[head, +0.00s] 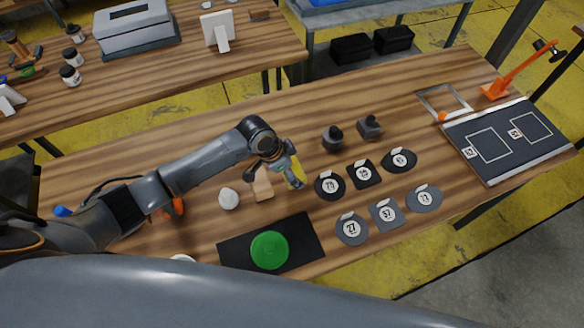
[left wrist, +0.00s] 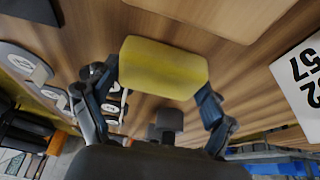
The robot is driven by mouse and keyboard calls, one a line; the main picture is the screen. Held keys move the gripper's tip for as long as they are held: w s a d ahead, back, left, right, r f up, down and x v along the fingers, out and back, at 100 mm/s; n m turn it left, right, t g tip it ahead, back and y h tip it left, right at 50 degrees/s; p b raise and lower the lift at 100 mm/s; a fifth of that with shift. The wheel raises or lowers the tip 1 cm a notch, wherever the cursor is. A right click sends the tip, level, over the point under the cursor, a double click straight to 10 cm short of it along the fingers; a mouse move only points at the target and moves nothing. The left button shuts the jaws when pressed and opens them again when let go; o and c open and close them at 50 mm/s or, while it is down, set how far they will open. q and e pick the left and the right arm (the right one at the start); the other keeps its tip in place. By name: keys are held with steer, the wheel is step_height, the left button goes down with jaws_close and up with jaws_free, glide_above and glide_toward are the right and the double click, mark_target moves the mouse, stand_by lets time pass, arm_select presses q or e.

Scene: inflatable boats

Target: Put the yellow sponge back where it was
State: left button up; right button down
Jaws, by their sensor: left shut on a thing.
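The yellow sponge (left wrist: 163,68) is a rounded block between the fingers of my left gripper (left wrist: 160,95), which is shut on it. In the head view the left gripper (head: 290,172) is over the middle of the near wooden table, with a thin strip of the yellow sponge (head: 295,174) showing beside its fingers. Most of the sponge is hidden there by the gripper. Whether the sponge touches the table is hard to tell. My right gripper is not in view.
A wooden block (head: 262,186) and a white lump (head: 228,199) stand left of the gripper. A green disc (head: 269,250) lies on a black mat (head: 310,239) in front. Several numbered dark patches, including a round one (head: 329,186), and two dark knobs (head: 333,139) are to the right.

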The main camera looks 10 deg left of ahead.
arm_select(q)
steer(key=o, duration=1)
steer(key=shift+f, duration=0.1)
steer(key=b+v, duration=0.1)
steer(key=v, duration=1.1)
steer(key=shift+d, duration=0.1)
